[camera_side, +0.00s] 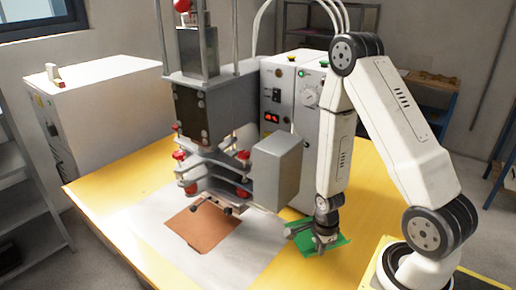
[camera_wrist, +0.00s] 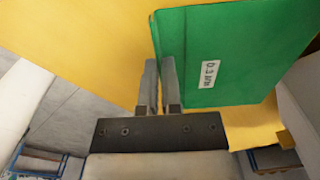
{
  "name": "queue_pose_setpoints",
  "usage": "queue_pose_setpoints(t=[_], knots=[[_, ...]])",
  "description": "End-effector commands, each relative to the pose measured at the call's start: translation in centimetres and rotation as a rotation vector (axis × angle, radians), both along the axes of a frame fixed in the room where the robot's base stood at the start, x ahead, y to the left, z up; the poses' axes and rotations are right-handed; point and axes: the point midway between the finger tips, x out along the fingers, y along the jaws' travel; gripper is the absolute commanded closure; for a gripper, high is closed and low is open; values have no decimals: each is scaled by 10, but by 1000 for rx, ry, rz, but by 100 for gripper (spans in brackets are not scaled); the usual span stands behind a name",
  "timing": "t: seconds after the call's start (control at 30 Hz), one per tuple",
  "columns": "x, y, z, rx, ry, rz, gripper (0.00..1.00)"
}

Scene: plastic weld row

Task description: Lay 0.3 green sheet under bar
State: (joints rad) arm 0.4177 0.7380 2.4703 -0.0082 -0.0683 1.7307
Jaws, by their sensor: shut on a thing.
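The green sheet (camera_side: 331,242) is at the right part of the yellow table, under my gripper. In the wrist view the green sheet (camera_wrist: 240,50) fills the upper right and carries a white label reading 0.3 mm. My gripper (camera_side: 318,240) is shut on the sheet's edge; in the wrist view its two fingers (camera_wrist: 160,72) are close together at that edge. The weld bar (camera_side: 215,200) of the press is left of my gripper, above a brown sheet (camera_side: 203,224). My gripper hides part of the green sheet in the side view.
The brown sheet lies on a white plate (camera_side: 225,262) under the press. A grey box (camera_side: 278,170) on the press stands between the bar and my gripper. The yellow table (camera_side: 115,180) has free room at the left and front.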

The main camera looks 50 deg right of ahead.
Motion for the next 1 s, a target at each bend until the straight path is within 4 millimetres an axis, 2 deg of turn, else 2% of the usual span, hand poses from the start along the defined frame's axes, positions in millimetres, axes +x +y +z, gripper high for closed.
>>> queue_pose_setpoints(t=[0.4, 0.6, 0.8, 1.0], knots=[[-26, -67, -1, 0, 0, -594, 100], [-42, -93, 0, 0, 0, -830, 100], [-52, -108, 0, 0, 0, -967, 100], [-55, -112, 0, 0, 0, -1005, 100]])
